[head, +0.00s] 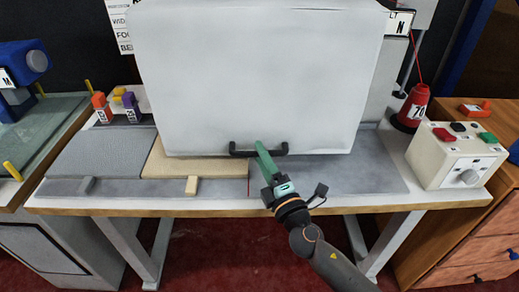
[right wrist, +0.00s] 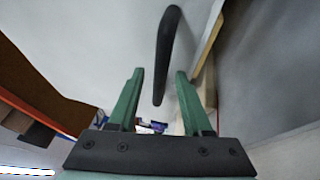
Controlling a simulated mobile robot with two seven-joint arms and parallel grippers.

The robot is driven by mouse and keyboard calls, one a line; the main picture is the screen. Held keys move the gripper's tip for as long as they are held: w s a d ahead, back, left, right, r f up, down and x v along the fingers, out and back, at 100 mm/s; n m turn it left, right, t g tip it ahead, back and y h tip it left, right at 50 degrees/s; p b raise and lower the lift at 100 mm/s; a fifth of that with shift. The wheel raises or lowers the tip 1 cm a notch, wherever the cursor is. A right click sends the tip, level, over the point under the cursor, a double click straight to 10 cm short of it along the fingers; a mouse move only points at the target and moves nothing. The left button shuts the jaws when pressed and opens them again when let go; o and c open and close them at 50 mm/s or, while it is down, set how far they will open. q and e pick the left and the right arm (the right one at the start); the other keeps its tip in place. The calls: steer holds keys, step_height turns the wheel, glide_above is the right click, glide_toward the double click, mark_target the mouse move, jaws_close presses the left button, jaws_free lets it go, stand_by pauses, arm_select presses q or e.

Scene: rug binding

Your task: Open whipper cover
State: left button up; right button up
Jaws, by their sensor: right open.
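The whipper cover (head: 260,75) is a large white box-like panel standing on the worktable, its lower edge near the tabletop. A black bar handle (head: 240,152) sits at its lower front edge. My right gripper (head: 262,148) has green fingers and reaches up from the front to the handle's right part. In the right wrist view, the dark handle (right wrist: 168,40) runs lengthwise between the two spread fingers (right wrist: 160,72). The fingers are apart and not closed on it; whether either one touches it I cannot tell. What is behind the cover is hidden. My left gripper is not in view.
A control box (head: 457,155) with coloured buttons and a red thread cone (head: 412,106) stand to the right. Orange and purple spools (head: 101,106) stand at the left, near a grey mat (head: 98,155) and beige board (head: 195,165). The worktable's front strip (head: 340,182) is mostly clear.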

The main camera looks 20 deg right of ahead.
steer(key=shift+x, duration=0.75)
steer(key=shift+c, duration=0.3)
jaws_close()
steer(key=shift+f, duration=0.1)
stand_by(0.5)
